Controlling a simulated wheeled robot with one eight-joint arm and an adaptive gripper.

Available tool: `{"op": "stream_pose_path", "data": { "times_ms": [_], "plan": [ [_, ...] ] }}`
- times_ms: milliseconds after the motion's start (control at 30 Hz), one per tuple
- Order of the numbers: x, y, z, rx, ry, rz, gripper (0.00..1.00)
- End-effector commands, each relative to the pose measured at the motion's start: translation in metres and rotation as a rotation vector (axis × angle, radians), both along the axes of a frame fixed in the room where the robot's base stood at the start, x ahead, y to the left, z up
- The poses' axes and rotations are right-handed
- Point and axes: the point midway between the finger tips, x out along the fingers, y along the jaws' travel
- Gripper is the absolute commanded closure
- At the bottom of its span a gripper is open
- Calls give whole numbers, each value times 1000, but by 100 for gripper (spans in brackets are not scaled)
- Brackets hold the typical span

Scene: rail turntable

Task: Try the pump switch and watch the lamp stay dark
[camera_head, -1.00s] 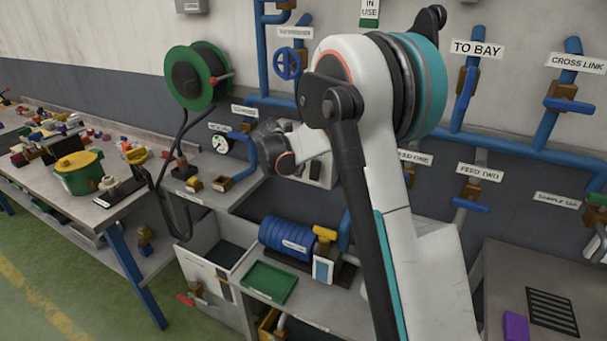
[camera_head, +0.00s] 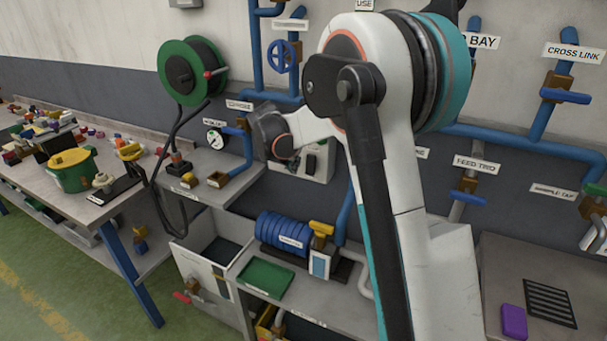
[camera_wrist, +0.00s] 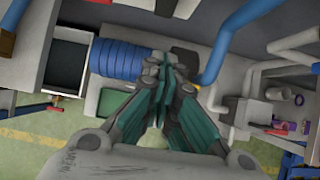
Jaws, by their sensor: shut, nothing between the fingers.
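A pale grey box with a dark switch (camera_head: 312,162) is on the wall, partly hidden behind my arm; I take it for the pump switch. The blue ribbed pump (camera_head: 283,232) sits on the bench below, and it also shows in the wrist view (camera_wrist: 118,60). My gripper (camera_wrist: 170,62) is shut and empty in the wrist view. Its fingertips appear just right of the pump's end in that picture; their distance from it is unclear. I cannot make out a lamp.
Blue pipes and valves line the wall, with a blue handwheel (camera_head: 282,56) and a green hose reel (camera_head: 192,70). A gauge (camera_head: 215,139) stands left of the switch box. A green tray (camera_head: 265,277) lies before the pump. A cluttered table (camera_head: 95,205) is at left.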

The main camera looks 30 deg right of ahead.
Motion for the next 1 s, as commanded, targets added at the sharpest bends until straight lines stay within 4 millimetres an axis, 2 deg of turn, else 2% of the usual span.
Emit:
{"op": "stream_pose_path", "data": {
  "times_ms": [233, 367, 867, 1000],
  "plan": [
    [0, 0, 0, -1, -1, 0, 100],
    [4, -5, -9, -1, 0, -1, 100],
    [35, -46, -86, -2, -1, -1, 100],
    [48, -62, -88, -1, -1, -2, 100]
  ]
}}
